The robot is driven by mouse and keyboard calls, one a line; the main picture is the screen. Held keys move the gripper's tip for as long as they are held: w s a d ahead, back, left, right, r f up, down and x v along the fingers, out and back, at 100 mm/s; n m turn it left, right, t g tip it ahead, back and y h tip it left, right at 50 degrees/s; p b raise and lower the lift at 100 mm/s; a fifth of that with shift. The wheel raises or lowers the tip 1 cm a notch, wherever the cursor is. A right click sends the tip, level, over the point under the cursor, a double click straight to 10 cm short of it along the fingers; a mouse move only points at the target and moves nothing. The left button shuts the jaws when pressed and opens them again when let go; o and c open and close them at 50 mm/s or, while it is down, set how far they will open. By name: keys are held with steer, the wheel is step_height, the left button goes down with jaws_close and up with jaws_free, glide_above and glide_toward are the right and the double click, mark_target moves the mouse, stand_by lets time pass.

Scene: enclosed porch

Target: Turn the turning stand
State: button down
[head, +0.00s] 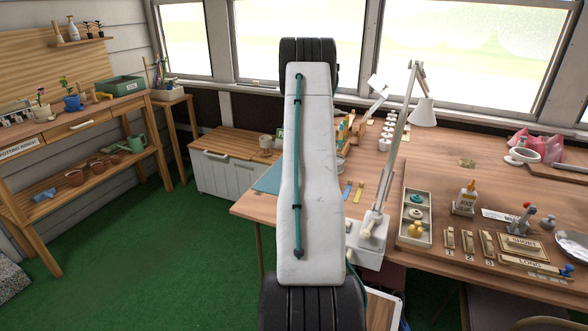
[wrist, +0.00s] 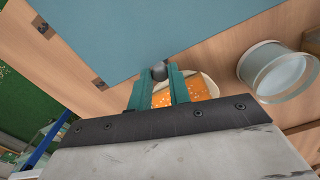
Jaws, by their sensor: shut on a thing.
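My gripper (wrist: 160,76) shows in the wrist view, with its two teal fingers closed on a small dark grey round knob (wrist: 159,70). Under and between the fingers is a round cream-rimmed piece (wrist: 208,80) with an orange, white-speckled top (wrist: 193,90). It looks like the turning stand, but the fingers hide much of it, so I cannot be sure. It lies beside the edge of a blue mat (wrist: 150,30). In the head view my arm covers this spot, and neither the gripper nor the stand shows.
A clear round dish (wrist: 280,70) stands close right of the gripper in the wrist view. In the head view, a white lamp (head: 424,110), a compartment tray (head: 404,235) and a glue bottle (head: 466,198) stand on the wooden workbench (head: 460,140). The green floor is open at left.

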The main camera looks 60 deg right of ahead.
steer(key=shift+d, duration=0.2)
stand_by(0.5)
steer(key=c, duration=1.3)
jaws_free()
step_height(320, 180, up, 8)
steer(key=shift+f, duration=0.1)
